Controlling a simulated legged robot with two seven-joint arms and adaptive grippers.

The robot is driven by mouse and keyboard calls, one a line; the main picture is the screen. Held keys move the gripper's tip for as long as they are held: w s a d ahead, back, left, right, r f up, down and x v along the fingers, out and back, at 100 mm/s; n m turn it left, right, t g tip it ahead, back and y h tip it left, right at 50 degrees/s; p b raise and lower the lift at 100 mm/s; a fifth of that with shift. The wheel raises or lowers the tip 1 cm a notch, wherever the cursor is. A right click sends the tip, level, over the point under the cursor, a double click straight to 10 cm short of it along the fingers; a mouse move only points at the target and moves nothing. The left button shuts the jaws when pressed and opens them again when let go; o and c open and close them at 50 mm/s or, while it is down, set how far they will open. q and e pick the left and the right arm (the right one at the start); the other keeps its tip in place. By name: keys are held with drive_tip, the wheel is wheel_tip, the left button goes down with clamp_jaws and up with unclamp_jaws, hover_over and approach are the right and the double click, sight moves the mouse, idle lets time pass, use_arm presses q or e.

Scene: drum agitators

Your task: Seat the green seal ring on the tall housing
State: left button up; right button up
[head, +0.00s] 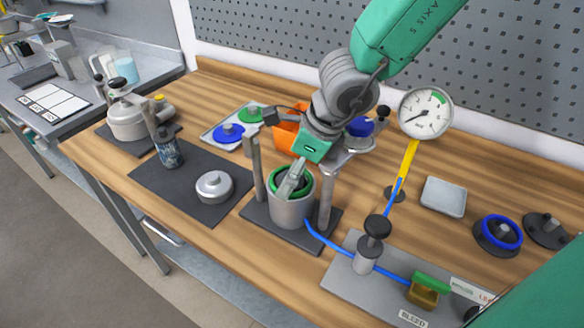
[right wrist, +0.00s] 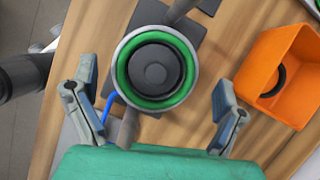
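The tall housing (head: 291,208) is a grey cylinder standing on a dark base plate between two grey posts. The green seal ring (head: 306,184) lies at its open top. In the right wrist view the ring (right wrist: 122,72) sits inside the housing's pale rim (right wrist: 117,50), around a dark round core, and looks level. My right gripper (head: 298,172) points down over the housing. Its two fingers are spread wide in the right wrist view, apart from the ring, with nothing between them. In the head view the near finger and palm hide part of the ring. My left gripper is not seen.
An orange bin (right wrist: 250,75) with a dark ring inside stands close by. A pressure gauge (head: 425,113) on a yellow stem and a blue hose (head: 325,241) are to the right. A grey round cap (head: 214,187) lies on the dark mat (head: 207,208) at left.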

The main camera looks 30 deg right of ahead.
drive_tip(key=v, duration=1.1)
drive_tip(key=shift+s+r, duration=0.15)
drive_tip(key=shift+r, duration=0.2)
drive_tip(key=shift+d, duration=0.1)
drive_tip(key=shift+d, duration=0.1)
